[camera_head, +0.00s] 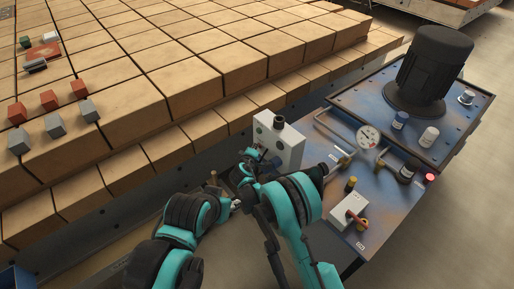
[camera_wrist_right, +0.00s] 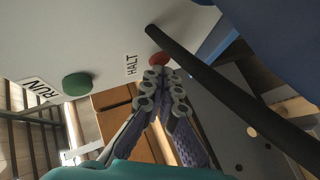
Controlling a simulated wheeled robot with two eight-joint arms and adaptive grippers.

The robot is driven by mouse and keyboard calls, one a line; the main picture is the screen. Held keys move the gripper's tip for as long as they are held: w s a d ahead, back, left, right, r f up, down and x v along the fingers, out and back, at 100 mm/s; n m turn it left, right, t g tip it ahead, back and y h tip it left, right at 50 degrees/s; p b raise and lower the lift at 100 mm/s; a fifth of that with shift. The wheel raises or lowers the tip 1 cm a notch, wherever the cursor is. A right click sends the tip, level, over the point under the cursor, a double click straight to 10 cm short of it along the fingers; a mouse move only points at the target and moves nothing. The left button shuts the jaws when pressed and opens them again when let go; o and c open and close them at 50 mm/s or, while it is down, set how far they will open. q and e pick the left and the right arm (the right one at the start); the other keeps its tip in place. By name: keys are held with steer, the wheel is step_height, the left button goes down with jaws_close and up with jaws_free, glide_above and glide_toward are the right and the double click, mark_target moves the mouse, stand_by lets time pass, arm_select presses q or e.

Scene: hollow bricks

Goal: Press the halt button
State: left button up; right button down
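The halt button is a red round button (camera_wrist_right: 160,60) beside a HALT label (camera_wrist_right: 131,65) on a pale panel in the right wrist view. A green button (camera_wrist_right: 77,84) with a RUN label sits to its left. In the head view the panel belongs to a white control box (camera_head: 290,148); its button face is hidden. My right gripper (camera_wrist_right: 161,76) is shut and empty, its fingertips at the lower edge of the red button; contact cannot be told. It also shows beside the box in the head view (camera_head: 250,163). My left gripper (camera_head: 236,204) is low and left of it, fingers unclear.
A black cable or bar (camera_wrist_right: 225,90) runs close beside the red button. The blue bench (camera_head: 390,205) right of the box carries a gauge (camera_head: 367,137), a white-and-red switch box (camera_head: 348,212) and a black motor (camera_head: 432,65). Stacked bricks (camera_head: 150,60) fill the left.

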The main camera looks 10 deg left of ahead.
steer(key=shift+s, duration=0.1)
steer(key=s+a, duration=0.3)
steer(key=s, duration=0.1)
steer(key=shift+s+a, duration=0.4)
stand_by(0.4)
